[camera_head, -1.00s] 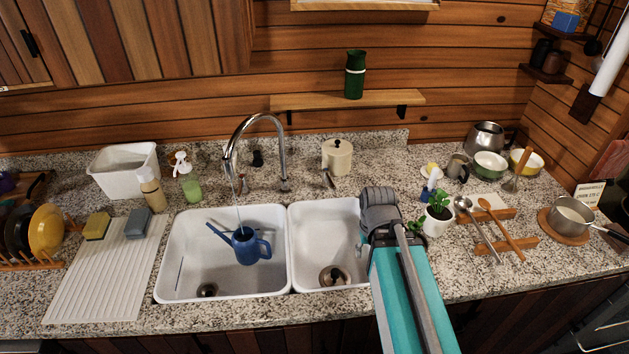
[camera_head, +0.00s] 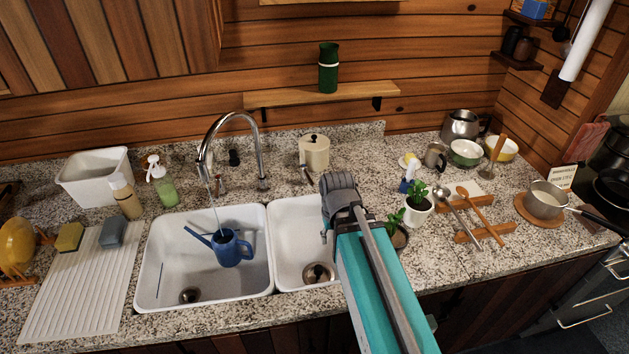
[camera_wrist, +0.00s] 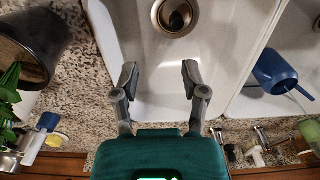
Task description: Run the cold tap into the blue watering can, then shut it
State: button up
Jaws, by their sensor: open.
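The blue watering can (camera_head: 232,250) stands upright in the left sink basin (camera_head: 165,275), its spout to the left. A thin stream of water falls from the chrome faucet (camera_head: 206,140) toward the can; whether it enters the opening is hard to tell. Small metal handles (camera_head: 220,186) sit behind the basins; which one is cold I cannot tell. In the wrist view the can (camera_wrist: 274,70) shows at the right, with metal fittings (camera_wrist: 262,140) below it. My gripper (camera_wrist: 160,75) is open and empty over the right basin (camera_head: 285,235), apart from the can and the handles.
A cream lidded canister (camera_head: 314,151) stands behind the right basin. A white-potted plant (camera_head: 418,211) and a dark pot (camera_head: 399,238) stand close right of my arm. Soap bottles (camera_head: 163,185) and a white tub (camera_head: 94,178) stand at the back left. The right basin is clear around its drain.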

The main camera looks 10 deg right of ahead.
jog(key=w+r+p, duration=0.3)
jog(key=w, duration=0.6)
jog(key=w+d+r+y+p, duration=0.1)
jog(key=w+r+p, duration=0.2)
jog(key=w, duration=0.6)
jog(key=w+r+y+p, duration=0.1)
jog(key=w+r+p, duration=0.2)
jog(key=w, duration=0.6)
jog(key=shift+w+d+r+n+p, duration=0.2)
jog(key=shift+d+r+n+p, duration=0.15)
jog(key=shift+r, duration=0.25)
jog(key=shift+f, duration=0.15)
jog(key=a+f+b, duration=0.1)
jog(key=f+b, duration=0.8)
jog(key=a+f+b, duration=0.1)
jog(key=f+b, duration=0.3)
jog(key=shift+s+a+f+b, duration=0.1)
jog(key=shift+a+f+b, duration=0.05)
jog(key=shift+a+b, duration=0.2)
jog(key=shift+c, duration=0.3)
grip_shut()
jog(key=shift+d, duration=0.1)
